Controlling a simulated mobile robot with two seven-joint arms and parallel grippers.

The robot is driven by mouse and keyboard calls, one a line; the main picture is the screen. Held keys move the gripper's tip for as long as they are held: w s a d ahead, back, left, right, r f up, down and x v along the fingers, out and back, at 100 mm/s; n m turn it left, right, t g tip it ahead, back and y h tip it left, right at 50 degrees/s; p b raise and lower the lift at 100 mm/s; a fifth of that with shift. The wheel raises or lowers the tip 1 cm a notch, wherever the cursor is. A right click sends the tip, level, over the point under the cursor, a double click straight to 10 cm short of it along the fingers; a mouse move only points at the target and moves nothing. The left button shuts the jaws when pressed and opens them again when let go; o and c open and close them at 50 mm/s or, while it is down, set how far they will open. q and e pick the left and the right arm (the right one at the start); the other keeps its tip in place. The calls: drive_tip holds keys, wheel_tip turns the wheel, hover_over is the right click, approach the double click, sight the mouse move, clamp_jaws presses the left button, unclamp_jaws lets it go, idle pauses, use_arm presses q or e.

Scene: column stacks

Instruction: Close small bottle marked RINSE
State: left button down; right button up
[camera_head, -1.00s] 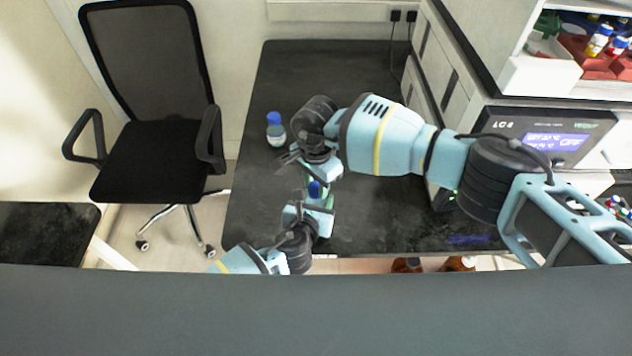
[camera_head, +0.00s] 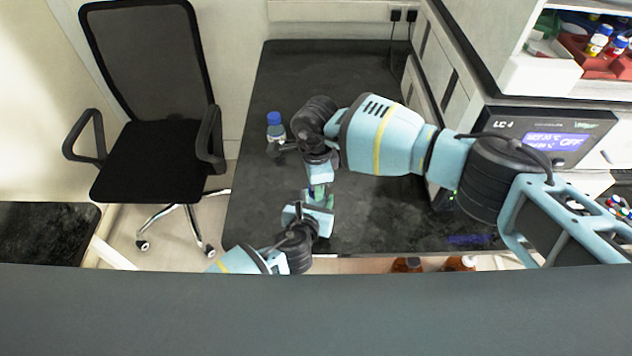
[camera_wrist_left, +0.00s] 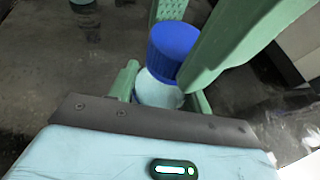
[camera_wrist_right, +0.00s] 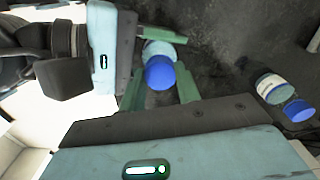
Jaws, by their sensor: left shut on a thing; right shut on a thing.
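A small bottle (camera_wrist_left: 157,90) with a pale body carries a blue cap (camera_wrist_left: 173,42) in the left wrist view. No lettering is readable on it. My left gripper (camera_head: 317,198) is shut on the bottle's body, below the cap. My right gripper (camera_head: 319,178) comes from the far side and is shut on the blue cap, one green finger on each side. The cap also shows between its fingers in the right wrist view (camera_wrist_right: 159,72). In the head view the grippers mostly hide the bottle. I cannot tell whether its base touches the bench or whether the cap is fully seated.
Another blue-capped bottle (camera_head: 275,128) stands on the dark bench (camera_head: 250,205), left of my right gripper. An instrument with a lit display (camera_head: 556,141) is at the right. Brown bottles (camera_head: 407,265) show beyond the near edge. A chair (camera_head: 150,160) stands left of the bench.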

drive_tip(key=o, duration=1.1)
drive_tip(key=shift+c, duration=0.2)
drive_tip(key=shift+r, duration=0.1)
drive_tip(key=shift+r, duration=2.15)
drive_tip(key=shift+c, duration=0.3)
drive_tip(key=shift+r+n, duration=0.7)
drive_tip(key=shift+n, duration=0.5)
wheel_tip(320, 180, up, 2)
drive_tip(key=n, duration=0.4)
